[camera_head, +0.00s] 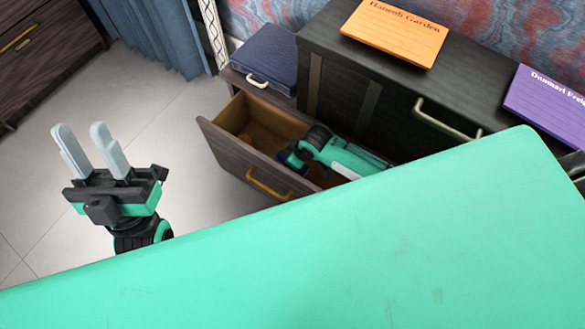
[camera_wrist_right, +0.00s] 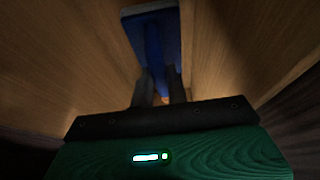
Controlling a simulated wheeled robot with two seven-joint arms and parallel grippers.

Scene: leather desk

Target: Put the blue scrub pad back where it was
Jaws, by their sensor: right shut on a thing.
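The blue scrub pad (camera_wrist_right: 153,45) shows in the right wrist view as a dark blue shape between and beyond my right gripper's fingers (camera_wrist_right: 160,88). My right gripper is shut on it, deep between wooden walls. In the head view my right arm reaches down into the open drawer (camera_head: 222,142), and its fingertips are hidden there. A small patch of blue (camera_head: 282,157) shows beside the wrist, too small to name. My left gripper (camera_head: 80,130) is open and empty, raised above the floor to the left of the drawer.
A dark cabinet (camera_head: 335,85) stands behind the drawer, with an orange card (camera_head: 395,32) and a purple card (camera_head: 548,104) on top. A dark blue box (camera_head: 265,57) stands beside it. A large green surface (camera_head: 380,235) fills the foreground. Open floor lies left.

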